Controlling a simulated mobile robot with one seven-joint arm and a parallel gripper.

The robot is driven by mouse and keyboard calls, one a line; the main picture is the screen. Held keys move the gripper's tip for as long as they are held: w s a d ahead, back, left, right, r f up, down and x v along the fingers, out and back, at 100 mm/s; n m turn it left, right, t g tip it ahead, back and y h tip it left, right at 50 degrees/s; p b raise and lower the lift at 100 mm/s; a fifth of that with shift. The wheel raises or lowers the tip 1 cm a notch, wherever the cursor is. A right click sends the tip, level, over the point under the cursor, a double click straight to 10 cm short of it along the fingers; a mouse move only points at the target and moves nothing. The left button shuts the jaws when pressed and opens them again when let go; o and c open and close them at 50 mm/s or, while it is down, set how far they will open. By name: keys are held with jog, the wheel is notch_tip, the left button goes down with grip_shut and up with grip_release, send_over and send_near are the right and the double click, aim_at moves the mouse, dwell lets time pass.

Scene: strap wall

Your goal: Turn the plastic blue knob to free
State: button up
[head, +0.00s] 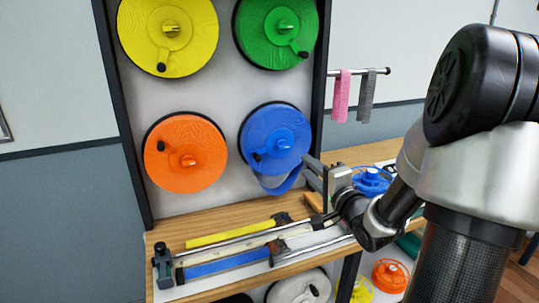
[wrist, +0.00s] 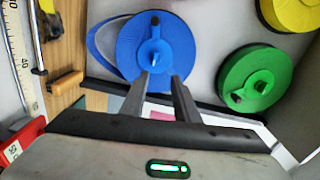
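The blue knob (head: 283,140) is a small raised piece at the centre of a round blue disc (head: 268,121) on the wall panel, lower right of the group. In the wrist view the knob (wrist: 155,59) points toward me on the blue disc (wrist: 128,42). A black handle (head: 257,157) sits near the disc's rim, and a blue strap (head: 280,185) loops below it. My gripper (head: 309,165) is at the lower right of the disc. In the wrist view my gripper (wrist: 160,79) is open and empty, its fingertips just short of the knob. Contact is not visible.
Yellow (head: 196,30), green (head: 256,36) and orange (head: 205,165) discs share the panel. A rail with pink and grey straps (head: 365,98) juts out at right. The wooden shelf (head: 205,228) below holds yellow and blue bar tools. Another blue reel (head: 371,181) lies beyond my gripper.

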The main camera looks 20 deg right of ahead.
aim_at(284, 148)
jog(key=shift+m, duration=0.5)
jog(key=w, duration=0.5)
jog(key=w+f+b, duration=0.1)
jog(key=w, duration=0.4)
jog(key=w+b, duration=0.1)
jog(key=w, duration=0.5)
jog(key=shift+d+f, duration=0.15)
jog(key=shift+f, duration=0.15)
grip_shut()
